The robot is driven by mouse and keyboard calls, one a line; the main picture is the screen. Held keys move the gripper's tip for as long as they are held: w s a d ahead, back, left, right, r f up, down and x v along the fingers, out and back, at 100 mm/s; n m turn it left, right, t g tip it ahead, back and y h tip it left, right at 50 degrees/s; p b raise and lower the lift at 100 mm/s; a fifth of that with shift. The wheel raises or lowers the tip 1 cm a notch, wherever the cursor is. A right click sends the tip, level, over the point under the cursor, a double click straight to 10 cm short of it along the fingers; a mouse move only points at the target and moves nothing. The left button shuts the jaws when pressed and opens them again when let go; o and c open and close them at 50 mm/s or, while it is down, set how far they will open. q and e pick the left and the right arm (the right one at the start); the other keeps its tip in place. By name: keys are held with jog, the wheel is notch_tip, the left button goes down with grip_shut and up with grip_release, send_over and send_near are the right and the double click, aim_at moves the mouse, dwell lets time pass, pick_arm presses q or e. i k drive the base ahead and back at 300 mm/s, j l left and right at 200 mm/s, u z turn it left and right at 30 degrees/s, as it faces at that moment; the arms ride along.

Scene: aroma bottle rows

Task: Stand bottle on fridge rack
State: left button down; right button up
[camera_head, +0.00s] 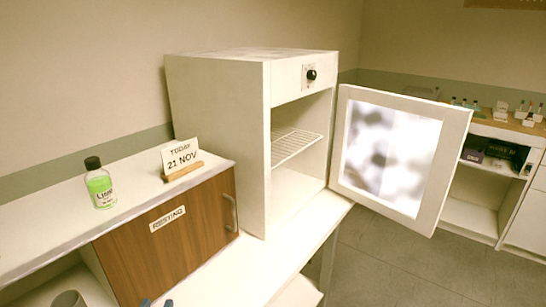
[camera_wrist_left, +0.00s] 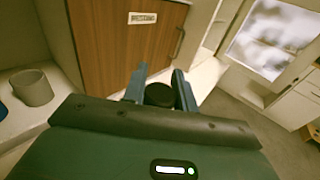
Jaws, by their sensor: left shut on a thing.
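My left gripper (camera_wrist_left: 160,82) is shut on a bottle (camera_wrist_left: 160,95). Only its round black cap shows between the fingers in the wrist view; its body is hidden. In the head view only the blue fingertips of this gripper (camera_head: 156,302) show at the bottom edge, in front of the wooden cabinet and below the fridge. The white fridge (camera_head: 215,125) stands open. Its wire rack (camera_head: 293,146) is inside at mid height and looks empty where visible. My right gripper is not in view.
The fridge door (camera_head: 456,140) swings out to the right. A green bottle with a black cap (camera_head: 100,186) and a date sign (camera_head: 181,156) stand on the left counter. The cabinet labelled RESTING (camera_head: 190,235) is closed. A grey cup (camera_wrist_left: 32,88) sits to its left.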

aim_at(282, 151)
jog(key=i+l, duration=0.65)
jog(key=l, duration=0.15)
